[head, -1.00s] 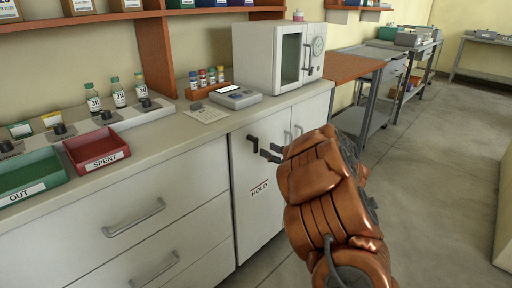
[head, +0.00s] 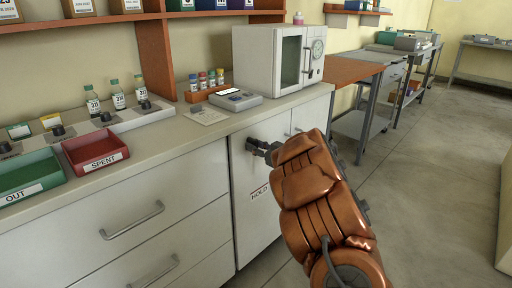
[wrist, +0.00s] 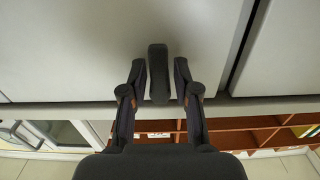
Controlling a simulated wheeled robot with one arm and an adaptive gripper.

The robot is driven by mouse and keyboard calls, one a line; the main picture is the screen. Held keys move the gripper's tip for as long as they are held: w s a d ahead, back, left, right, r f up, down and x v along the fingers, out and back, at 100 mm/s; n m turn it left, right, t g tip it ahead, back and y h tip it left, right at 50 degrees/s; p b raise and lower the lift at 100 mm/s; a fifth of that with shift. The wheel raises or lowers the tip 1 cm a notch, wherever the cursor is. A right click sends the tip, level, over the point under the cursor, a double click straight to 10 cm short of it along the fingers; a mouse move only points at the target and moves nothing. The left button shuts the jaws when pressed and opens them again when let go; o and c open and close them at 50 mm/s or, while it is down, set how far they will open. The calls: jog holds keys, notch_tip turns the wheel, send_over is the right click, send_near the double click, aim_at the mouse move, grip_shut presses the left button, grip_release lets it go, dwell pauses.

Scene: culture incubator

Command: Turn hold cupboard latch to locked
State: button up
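The hold cupboard (head: 262,215) is the white cupboard under the counter, with a HOLD label (head: 260,191) on its door. Its dark latch (head: 252,144) is at the upper left of the door, partly hidden by my gripper (head: 264,151). In the wrist view the latch (wrist: 158,74) is a black bar, pointing along the fingers, between the two fingertips of my gripper (wrist: 160,80). Thin gaps show on both sides of the bar, so the fingers are open around it. Most of the latch's base is hidden in the head view.
A white incubator (head: 268,58) and a grey device (head: 236,99) stand on the counter (head: 180,125) above. A red SPENT tray (head: 96,151) and a green OUT tray (head: 28,176) sit at left. Drawers with handles (head: 132,220) are left of the cupboard. Floor at right is clear.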

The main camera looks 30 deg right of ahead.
grip_shut()
jog(key=shift+n, duration=0.3)
jog(key=n, duration=0.3)
jog(key=shift+d+n, duration=0.25)
jog(key=shift+n, duration=0.05)
jog(key=n+b, duration=0.1)
jog(key=n, duration=0.2)
jog(key=shift+w+d+n+b, duration=0.1)
jog(key=shift+d+n+b, duration=0.1)
jog(key=shift+n+b, duration=0.2)
jog(key=n+b, duration=0.1)
jog(key=n, duration=0.2)
jog(key=n+b, duration=0.2)
jog(key=n, duration=0.1)
jog(key=r+n+b, duration=0.1)
jog(key=n+b, duration=0.1)
jog(key=n, duration=0.1)
jog(key=shift+d+n, duration=0.2)
jog(key=shift+n, duration=0.2)
jog(key=shift+r, duration=0.1)
jog(key=shift+o, duration=1.6)
grip_release()
